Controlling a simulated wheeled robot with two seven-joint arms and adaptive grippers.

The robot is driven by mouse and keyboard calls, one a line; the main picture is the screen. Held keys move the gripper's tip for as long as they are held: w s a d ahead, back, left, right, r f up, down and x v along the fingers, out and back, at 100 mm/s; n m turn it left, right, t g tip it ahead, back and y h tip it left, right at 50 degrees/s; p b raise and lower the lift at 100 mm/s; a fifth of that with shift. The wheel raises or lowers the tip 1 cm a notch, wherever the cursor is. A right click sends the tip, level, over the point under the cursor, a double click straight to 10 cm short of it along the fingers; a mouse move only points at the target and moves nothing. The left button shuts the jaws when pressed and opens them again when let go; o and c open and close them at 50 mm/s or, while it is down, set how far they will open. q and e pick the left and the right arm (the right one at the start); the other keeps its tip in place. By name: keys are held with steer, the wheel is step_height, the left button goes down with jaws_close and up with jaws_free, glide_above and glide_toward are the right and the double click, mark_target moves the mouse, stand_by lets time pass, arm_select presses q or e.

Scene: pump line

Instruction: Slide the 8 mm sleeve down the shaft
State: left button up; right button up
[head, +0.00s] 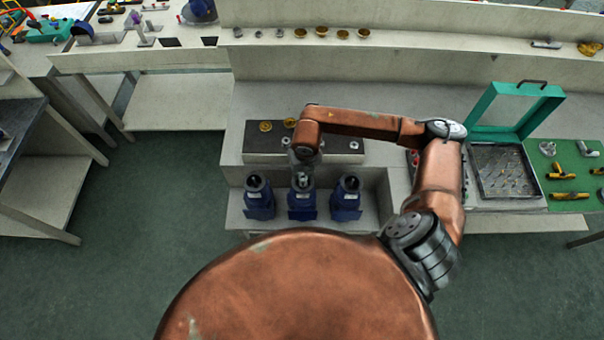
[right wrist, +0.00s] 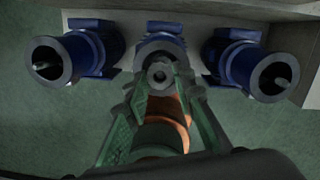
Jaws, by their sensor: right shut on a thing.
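Three blue pumps stand in a row: the left pump (head: 259,205), the middle pump (head: 301,207) and the right pump (head: 346,206). My right gripper (head: 303,174) is over the open top of the middle pump. In the right wrist view its two green-padded fingers (right wrist: 165,88) close on a small grey sleeve (right wrist: 160,75) with a hole through it, in line with the middle pump (right wrist: 160,45). Its shaft is hidden there, so I cannot tell how far the sleeve sits on it. Shaft ends show inside both side pumps (right wrist: 46,62) (right wrist: 275,76). My left gripper is out of view.
Behind the pumps a dark block (head: 262,148) carries small brass and grey rings. To the right are a tray (head: 505,172) with a raised green lid frame (head: 510,100) and a green mat (head: 565,175) with brass fittings. Small parts line the back shelf (head: 430,45).

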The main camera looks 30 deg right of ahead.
steer(key=shift+f+b, duration=0.55)
steer(key=shift+f, duration=0.1)
stand_by(0.8)
steer(key=o, duration=1.2)
steer(key=shift+c, duration=0.2)
step_height(320, 180, up, 12)
steer(key=s, duration=0.1)
steer(key=shift+s+a, duration=0.15)
steer(key=shift+s, duration=0.1)
